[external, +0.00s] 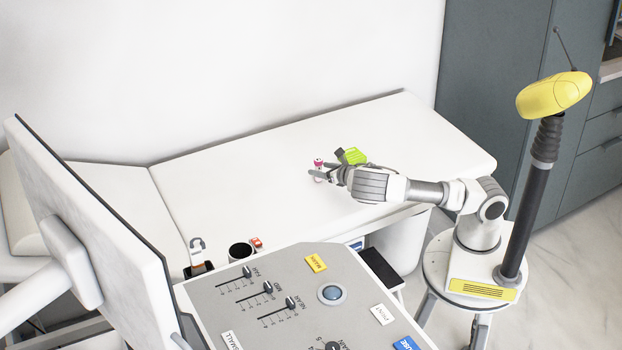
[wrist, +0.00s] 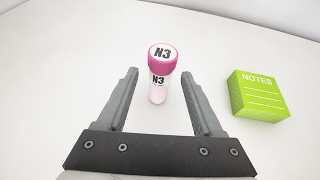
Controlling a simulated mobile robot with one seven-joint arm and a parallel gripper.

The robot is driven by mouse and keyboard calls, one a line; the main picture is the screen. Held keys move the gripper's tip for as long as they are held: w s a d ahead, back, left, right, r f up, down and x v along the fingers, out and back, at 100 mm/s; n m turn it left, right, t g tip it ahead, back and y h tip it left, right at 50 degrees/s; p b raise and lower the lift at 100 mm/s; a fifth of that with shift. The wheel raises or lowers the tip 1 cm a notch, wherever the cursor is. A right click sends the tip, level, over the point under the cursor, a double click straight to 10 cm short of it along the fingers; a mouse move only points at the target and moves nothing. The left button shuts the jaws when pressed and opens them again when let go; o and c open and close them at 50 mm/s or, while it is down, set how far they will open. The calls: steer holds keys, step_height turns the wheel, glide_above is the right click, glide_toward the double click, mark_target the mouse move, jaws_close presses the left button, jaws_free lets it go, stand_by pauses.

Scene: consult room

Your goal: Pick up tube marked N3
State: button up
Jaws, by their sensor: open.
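The tube marked N3 (wrist: 158,87) has a pink cap and a white body with a pink tint. My gripper (wrist: 162,78) is open, with one finger on each side of the tube. The fingers look apart from the tube, with a wider gap on the right. My gripper (external: 325,172) reaches in from the right in the external view.
A green block marked NOTES (wrist: 257,95) lies just right of my right finger; it also shows behind my gripper (external: 355,156). A control console (external: 225,295) and a monitor (external: 95,220) stand in front.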

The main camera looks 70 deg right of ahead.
steer(key=shift+b+x, duration=0.7)
steer(key=shift+x, duration=1.9)
jaws_close()
